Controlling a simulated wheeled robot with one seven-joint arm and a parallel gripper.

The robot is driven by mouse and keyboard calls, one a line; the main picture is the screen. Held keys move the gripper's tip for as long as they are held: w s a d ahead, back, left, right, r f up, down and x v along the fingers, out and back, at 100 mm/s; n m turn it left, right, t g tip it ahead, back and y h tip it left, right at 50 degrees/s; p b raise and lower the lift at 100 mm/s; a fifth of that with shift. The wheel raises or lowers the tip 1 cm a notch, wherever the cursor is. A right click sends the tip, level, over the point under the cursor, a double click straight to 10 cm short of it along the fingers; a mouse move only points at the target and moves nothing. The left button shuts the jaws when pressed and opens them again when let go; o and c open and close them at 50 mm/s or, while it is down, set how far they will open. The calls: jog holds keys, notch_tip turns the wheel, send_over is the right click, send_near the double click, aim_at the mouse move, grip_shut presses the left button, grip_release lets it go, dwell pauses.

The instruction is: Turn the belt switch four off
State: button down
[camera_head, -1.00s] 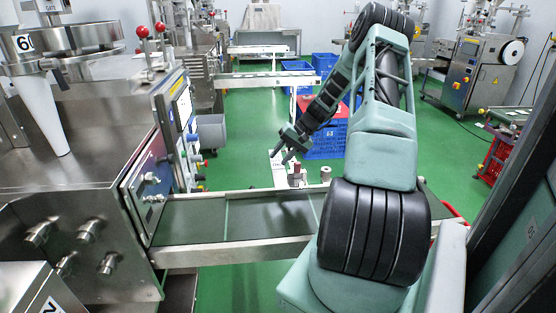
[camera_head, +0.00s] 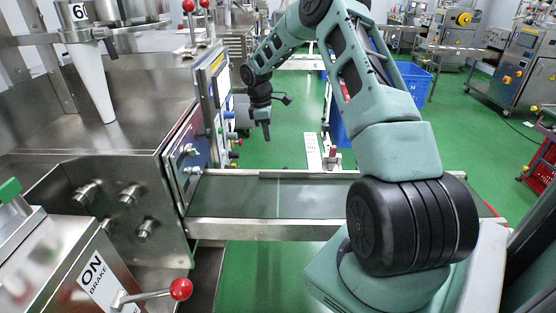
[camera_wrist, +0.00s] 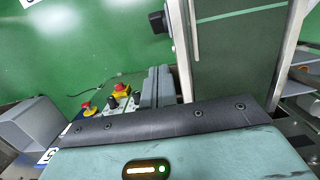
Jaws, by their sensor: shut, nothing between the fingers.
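A small white control box (camera_head: 313,152) with a red-topped control (camera_head: 333,152) stands just beyond the conveyor belt in the head view. In the wrist view a control box (camera_wrist: 122,102) carries a red and yellow button (camera_wrist: 121,90) and a small black knob. I cannot read a number four on any switch, nor tell a switch's setting. My gripper (camera_head: 266,136) points down beyond the belt, left of the white box and apart from it, near the machine's side panel. Its fingers (camera_wrist: 160,84) look closed and empty in the wrist view.
The green conveyor belt (camera_head: 325,199) crosses the middle. The steel machine's side panel (camera_head: 186,158), with several knobs, stands left of my gripper. A red-knobbed brake lever (camera_head: 181,289) is at front left. Blue crates (camera_head: 412,82) stand behind my arm. Green floor lies open beyond the belt.

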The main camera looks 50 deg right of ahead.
send_near(286, 167)
jog(key=w+a+f, duration=0.3)
jog(key=f, duration=0.2)
jog(key=shift+s+d+f, duration=0.65)
jog(key=shift+s+f, duration=0.05)
jog(key=shift+f, duration=0.05)
jog(key=shift+s+d+f, duration=0.35)
jog(key=shift+s+f, duration=0.1)
jog(key=shift+f, duration=0.05)
jog(key=shift+s+d+r+t+y+p, duration=0.1)
jog(key=shift+s+d+t+y+p, duration=0.3)
jog(key=shift+p, duration=0.3)
jog(key=shift+s+d+t+y+p, duration=0.25)
jog(key=shift+s+t+y+p, duration=0.1)
jog(key=shift+t+y+p, duration=0.45)
jog(key=shift+s+d+t+y, duration=0.3)
jog(key=shift+t+y, duration=0.2)
jog(key=shift+t, duration=0.4)
jog(key=shift+s+d+f+t+y, duration=0.2)
jog(key=shift+f+t+y, duration=0.2)
jog(key=shift+t+y, duration=0.45)
jog(key=shift+s+d+f+b, duration=0.3)
jog(key=shift+s+b, duration=0.05)
jog(key=shift+b, duration=0.2)
